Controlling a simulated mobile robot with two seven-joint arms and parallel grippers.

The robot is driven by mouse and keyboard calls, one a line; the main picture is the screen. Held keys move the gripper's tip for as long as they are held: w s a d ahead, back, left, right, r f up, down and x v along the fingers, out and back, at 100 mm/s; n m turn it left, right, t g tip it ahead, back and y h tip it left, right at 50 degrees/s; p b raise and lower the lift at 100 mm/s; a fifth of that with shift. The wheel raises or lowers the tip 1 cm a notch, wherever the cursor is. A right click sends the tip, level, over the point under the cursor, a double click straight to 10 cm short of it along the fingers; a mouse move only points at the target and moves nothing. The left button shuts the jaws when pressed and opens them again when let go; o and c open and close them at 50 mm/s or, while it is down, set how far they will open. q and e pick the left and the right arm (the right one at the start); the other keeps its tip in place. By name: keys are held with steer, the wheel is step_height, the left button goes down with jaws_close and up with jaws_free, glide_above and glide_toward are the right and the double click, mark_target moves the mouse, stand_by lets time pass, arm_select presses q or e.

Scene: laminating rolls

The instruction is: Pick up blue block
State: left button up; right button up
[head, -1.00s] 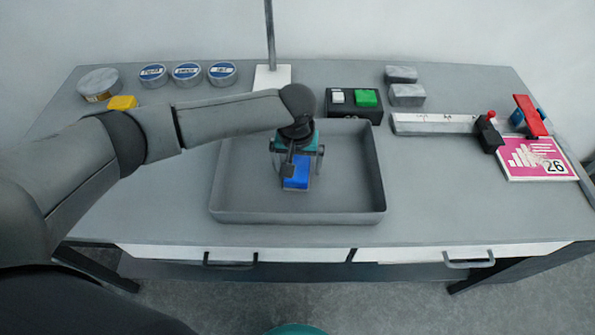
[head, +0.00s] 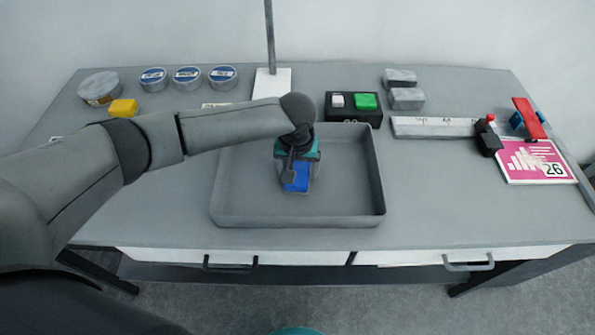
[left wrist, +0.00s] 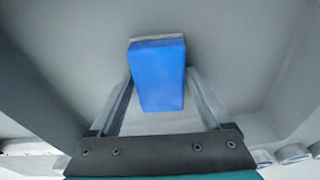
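The blue block (head: 295,178) is at the tray's middle in the head view, below my left gripper (head: 297,174). In the left wrist view the block (left wrist: 158,78) sits between the two fingers, which touch its left and right sides. The left gripper is shut on it. I cannot tell whether the block still rests on the tray floor. The wrist and hand hide part of the block in the head view. My right gripper is not in view.
The grey tray (head: 345,205) has raised walls around the block. A yellow block (head: 123,108) and several round tins (head: 187,78) stand at the back left. A black box (head: 353,107) with a green button is behind the tray. The right front of the table is clear.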

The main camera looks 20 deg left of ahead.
mark_target(298, 169)
arm_select(q)
steer(key=c, duration=1)
steer(key=shift+c, duration=0.3)
steer(key=shift+w+r, duration=0.1)
step_height(298, 169, up, 20)
steer(key=p, duration=0.4)
steer(key=shift+r, duration=0.1)
